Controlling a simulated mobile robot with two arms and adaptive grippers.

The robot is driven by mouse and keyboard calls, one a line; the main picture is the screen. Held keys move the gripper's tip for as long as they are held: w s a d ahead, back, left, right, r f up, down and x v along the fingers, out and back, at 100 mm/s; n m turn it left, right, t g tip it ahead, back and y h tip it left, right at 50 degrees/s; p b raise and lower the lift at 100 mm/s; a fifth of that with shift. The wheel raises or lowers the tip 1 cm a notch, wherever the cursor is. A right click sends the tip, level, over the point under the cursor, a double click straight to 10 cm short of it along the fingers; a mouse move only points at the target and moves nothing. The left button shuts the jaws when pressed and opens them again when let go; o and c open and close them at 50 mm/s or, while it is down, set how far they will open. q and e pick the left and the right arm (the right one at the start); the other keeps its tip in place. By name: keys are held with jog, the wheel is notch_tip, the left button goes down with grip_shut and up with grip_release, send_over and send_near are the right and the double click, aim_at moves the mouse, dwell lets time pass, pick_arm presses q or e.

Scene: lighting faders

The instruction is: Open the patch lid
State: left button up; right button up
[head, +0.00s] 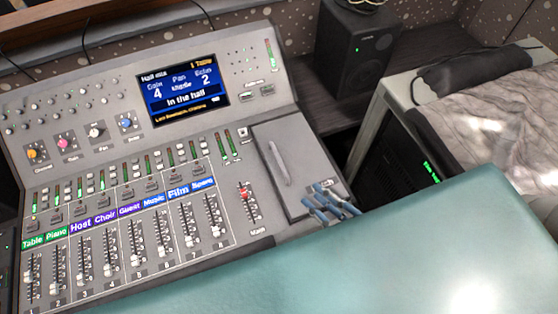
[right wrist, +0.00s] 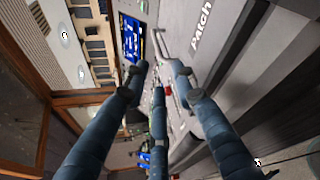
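The patch lid (head: 303,150) is a flat grey panel at the right end of the mixing desk. It lies closed, flush in the desk, with a long pale bar handle (head: 278,163) near its left side. In the right wrist view the lid (right wrist: 232,50) bears the word "Patch". My right gripper (head: 335,198) is over the lid's lower right corner, to the right of and below the handle. Its blue fingers are spread with nothing between them in the right wrist view (right wrist: 158,75). My left gripper is not in view.
The mixing desk (head: 105,160) has several faders, a red main fader (head: 244,192) just left of the lid, knobs and a lit screen (head: 182,84). A black speaker (head: 355,45) stands behind. A cloth-covered stand (head: 490,110) is at the right.

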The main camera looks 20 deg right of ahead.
aim_at(290, 182)
jog(key=shift+w+a, duration=0.15)
jog(key=shift+w, duration=0.3)
jog(key=p+x, duration=0.2)
jog(key=x, duration=0.3)
jog(key=shift+w+r, duration=0.1)
jog(key=shift+r, duration=0.05)
jog(key=p+x, duration=0.1)
jog(key=x, duration=0.1)
jog(key=shift+w+a, duration=0.15)
jog(key=shift+w, duration=0.2)
jog(key=shift+w+a+f, duration=0.25)
jog(key=shift+w+f, duration=0.1)
jog(key=shift+w, duration=0.15)
jog(key=shift+f, duration=0.1)
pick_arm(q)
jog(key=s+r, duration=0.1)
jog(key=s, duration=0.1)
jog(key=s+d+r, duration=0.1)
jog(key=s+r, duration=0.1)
pick_arm(e)
grip_shut()
